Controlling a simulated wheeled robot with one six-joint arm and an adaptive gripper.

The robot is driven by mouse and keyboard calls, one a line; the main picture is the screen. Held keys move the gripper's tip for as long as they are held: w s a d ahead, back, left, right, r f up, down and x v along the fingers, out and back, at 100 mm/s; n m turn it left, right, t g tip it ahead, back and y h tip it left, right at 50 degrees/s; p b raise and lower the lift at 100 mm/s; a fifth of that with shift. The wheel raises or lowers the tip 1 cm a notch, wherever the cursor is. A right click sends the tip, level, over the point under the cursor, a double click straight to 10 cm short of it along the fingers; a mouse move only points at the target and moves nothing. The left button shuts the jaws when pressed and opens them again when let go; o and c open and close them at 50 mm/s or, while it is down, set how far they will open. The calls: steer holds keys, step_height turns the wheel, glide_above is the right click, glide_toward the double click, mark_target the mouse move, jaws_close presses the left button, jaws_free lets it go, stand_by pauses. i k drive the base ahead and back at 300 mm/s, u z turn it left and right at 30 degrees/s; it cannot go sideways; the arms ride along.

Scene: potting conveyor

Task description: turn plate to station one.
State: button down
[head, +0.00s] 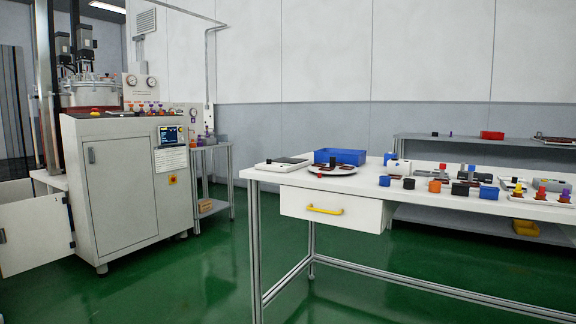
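A round white plate (347,173) lies near the left end of the white table (285,178), in front of a blue bin. Small dark and red pieces sit on it. It is small in the picture, and I cannot make out station marks on it. A grey-white machine (120,190) stands at the left with a round metal vessel (92,93) on top. No turning plate can be made out there. My gripper is not in view.
A blue bin (340,157) and a flat white device (270,167) stand beside the plate. Several coloured cups and small parts fill the table's right side. A drawer with a yellow handle (325,210) is shut. Green floor (200,270) is clear between machine and table.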

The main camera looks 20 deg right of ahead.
mark_target(333, 163)
steer(key=u, duration=0.45)
steer(key=k, duration=0.65)
steer(key=z, duration=0.4)
steer(key=i, duration=0.8)
steer(key=z, duration=0.75)
